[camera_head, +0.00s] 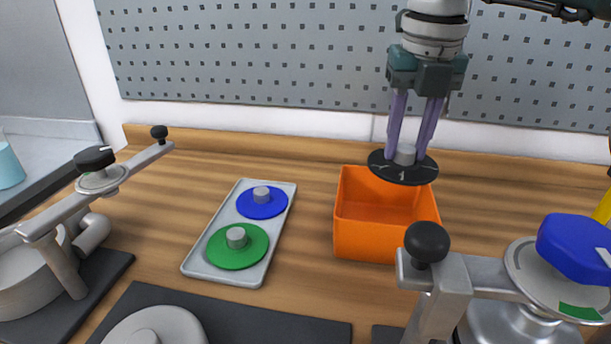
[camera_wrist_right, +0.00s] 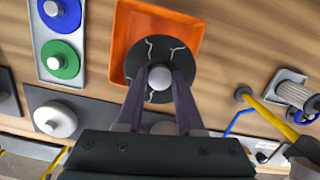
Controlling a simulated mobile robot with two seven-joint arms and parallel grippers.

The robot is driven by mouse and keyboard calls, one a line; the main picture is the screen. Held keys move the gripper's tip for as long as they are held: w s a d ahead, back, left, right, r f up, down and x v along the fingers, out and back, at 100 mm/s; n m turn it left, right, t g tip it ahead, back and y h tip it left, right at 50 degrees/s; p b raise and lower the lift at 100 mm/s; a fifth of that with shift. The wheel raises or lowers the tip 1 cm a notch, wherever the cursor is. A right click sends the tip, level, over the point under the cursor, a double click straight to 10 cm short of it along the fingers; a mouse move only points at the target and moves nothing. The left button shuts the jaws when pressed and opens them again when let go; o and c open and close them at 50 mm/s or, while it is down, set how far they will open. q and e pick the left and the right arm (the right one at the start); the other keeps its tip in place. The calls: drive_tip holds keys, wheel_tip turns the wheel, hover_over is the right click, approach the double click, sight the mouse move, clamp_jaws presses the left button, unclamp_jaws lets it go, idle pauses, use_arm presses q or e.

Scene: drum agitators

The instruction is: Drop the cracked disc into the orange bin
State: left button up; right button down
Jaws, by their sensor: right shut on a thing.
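My right gripper (camera_head: 405,148) is shut on the grey knob of the black cracked disc (camera_head: 403,171) and holds it above the orange bin (camera_head: 385,247). In the right wrist view, the disc (camera_wrist_right: 136,71) shows pale crack lines on its face, and the gripper (camera_wrist_right: 159,84) fingers close on its knob. The disc is over the open bin (camera_wrist_right: 125,27), covering part of it. The disc lies flat and apart from the bin floor. My left gripper is in neither view.
A grey tray (camera_head: 190,268) with a blue disc (camera_head: 272,206) and a green disc (camera_head: 226,254) lies left of the bin. Metal agitator stands with arms (camera_head: 60,212) are at the left and front right (camera_head: 480,276). A perforated panel (camera_head: 250,50) stands behind.

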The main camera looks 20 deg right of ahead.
sight(404, 164)
wheel_tip(404, 164, down, 5)
drive_tip(key=b, duration=0.4)
drive_tip(key=shift+f, duration=0.2)
drive_tip(key=shift+c, duration=2.3)
unclamp_jaws()
drive_tip(key=shift+r, duration=0.15)
drive_tip(key=r, duration=0.6)
drive_tip(key=s+r, duration=0.1)
drive_tip(key=r, duration=0.2)
drive_tip(key=shift+s+a+r, duration=0.1)
drive_tip(key=shift+a+r, duration=0.15)
drive_tip(key=shift+r, duration=0.1)
